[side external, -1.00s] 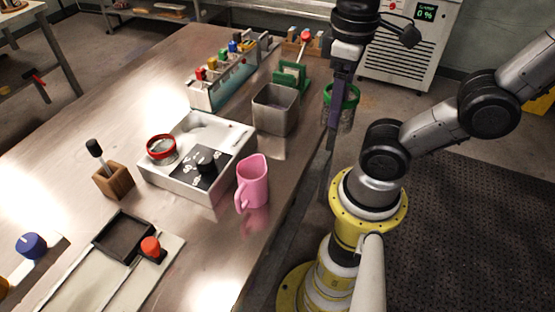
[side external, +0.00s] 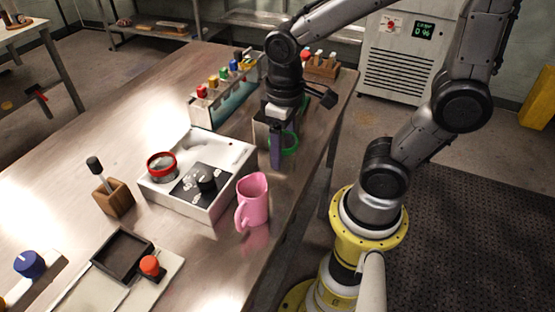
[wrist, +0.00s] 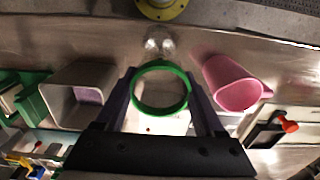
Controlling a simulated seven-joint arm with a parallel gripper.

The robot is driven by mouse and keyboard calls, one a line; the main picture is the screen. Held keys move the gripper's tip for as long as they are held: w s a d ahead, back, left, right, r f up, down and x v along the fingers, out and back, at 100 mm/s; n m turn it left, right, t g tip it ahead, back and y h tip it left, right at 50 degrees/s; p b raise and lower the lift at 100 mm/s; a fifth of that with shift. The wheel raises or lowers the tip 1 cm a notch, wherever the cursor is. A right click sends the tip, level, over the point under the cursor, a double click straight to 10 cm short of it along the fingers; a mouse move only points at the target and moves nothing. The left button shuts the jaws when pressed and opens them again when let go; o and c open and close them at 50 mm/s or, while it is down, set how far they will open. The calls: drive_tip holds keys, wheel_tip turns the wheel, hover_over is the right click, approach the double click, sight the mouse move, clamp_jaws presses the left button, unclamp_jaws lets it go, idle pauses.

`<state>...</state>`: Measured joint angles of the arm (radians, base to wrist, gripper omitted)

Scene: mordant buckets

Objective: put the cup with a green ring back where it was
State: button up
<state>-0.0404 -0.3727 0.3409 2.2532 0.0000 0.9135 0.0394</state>
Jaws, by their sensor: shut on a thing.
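The clear cup with a green ring (side external: 297,143) is in my gripper (side external: 277,160), above the right side of the metal table. In the wrist view its green ring (wrist: 160,65) shows from above between the two fingers of my gripper (wrist: 162,85). The fingers are shut on the cup. In the side view a finger covers part of the ring, and the clear body is hard to make out. A white box (side external: 222,207) with a black dial panel stands left of the cup. A red-ringed clear cup (side external: 162,166) sits on its left end.
A pink mug (side external: 252,200) stands close to the box's right side, near the table edge. A grey square bucket (wrist: 60,100) is beside my gripper, largely hidden in the side view. Behind are a rack of coloured-top bottles (side external: 225,92) and a green stand (wrist: 30,95).

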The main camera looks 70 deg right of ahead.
drive_tip(key=shift+w+f, duration=0.5)
drive_tip(key=shift+f, duration=0.05)
drive_tip(key=shift+w+f, duration=0.15)
drive_tip(key=shift+f, duration=1.55)
drive_tip(key=shift+f, duration=0.15)
drive_tip(key=o, duration=1.5)
drive_tip(key=shift+o, duration=0.2)
wheel_tip(320, 180, up, 12)
drive_tip(key=shift+s+d+r+t, duration=0.15)
drive_tip(key=shift+s+r+t, duration=0.1)
drive_tip(key=shift+s+t, duration=0.7)
drive_tip(key=shift+s+d+r+t, duration=0.1)
drive_tip(key=shift+s+r+t, duration=0.15)
drive_tip(key=shift+s+t, duration=0.65)
drive_tip(key=shift+s+d+r+t, duration=0.15)
drive_tip(key=shift+s+r+t, duration=0.1)
drive_tip(key=shift+s+t, duration=0.65)
